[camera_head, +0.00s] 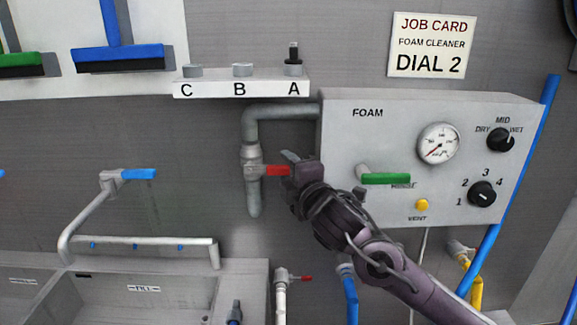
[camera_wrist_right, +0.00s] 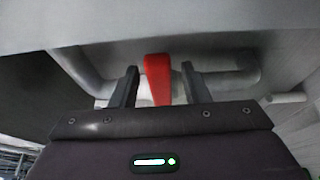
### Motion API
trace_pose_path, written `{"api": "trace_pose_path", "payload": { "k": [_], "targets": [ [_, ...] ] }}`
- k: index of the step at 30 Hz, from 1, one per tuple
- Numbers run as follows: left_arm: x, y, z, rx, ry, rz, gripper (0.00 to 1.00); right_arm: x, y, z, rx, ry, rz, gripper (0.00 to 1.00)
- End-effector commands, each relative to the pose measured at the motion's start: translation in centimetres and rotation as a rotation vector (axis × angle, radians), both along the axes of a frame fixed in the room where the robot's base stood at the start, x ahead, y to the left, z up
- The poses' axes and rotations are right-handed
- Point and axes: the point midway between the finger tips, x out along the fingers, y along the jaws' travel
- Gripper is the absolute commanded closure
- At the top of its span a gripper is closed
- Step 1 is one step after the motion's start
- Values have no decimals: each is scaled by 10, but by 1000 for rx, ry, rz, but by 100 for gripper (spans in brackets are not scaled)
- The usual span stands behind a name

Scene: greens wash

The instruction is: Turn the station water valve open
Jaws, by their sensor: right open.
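The water valve has a red lever handle (camera_head: 277,170) on a grey pipe (camera_head: 253,180) left of the foam station box (camera_head: 340,135). The lever points sideways to the right, across the upright pipe. My right gripper (camera_head: 290,168) is at the lever's free end in the head view. In the right wrist view the red lever (camera_wrist_right: 158,78) stands between the two fingers of my right gripper (camera_wrist_right: 158,85), with a gap visible on each side. The right gripper is open. My left gripper is not in view.
The box carries a green handle (camera_head: 386,179), a gauge (camera_head: 437,143), a yellow vent button (camera_head: 421,204) and black dials (camera_head: 482,194). A shelf marked C, B, A (camera_head: 240,88) is above. A sink (camera_head: 150,290) is lower left. A smaller red-handled valve (camera_head: 283,276) is below.

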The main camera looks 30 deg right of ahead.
Motion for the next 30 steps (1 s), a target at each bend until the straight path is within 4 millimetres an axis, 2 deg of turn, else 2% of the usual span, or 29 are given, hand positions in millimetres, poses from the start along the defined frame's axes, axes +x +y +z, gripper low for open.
{"api": "trace_pose_path", "payload": {
  "k": [9, 18, 30],
  "targets": [
    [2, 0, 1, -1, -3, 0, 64, 3, 0, -1, 0, 1, 1, 60],
    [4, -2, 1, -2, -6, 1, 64, 3, 0, -1, 1, 1, 1, 99],
    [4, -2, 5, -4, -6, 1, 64, 3, 0, 3, -18, 10, 0, 100]
  ]
}}
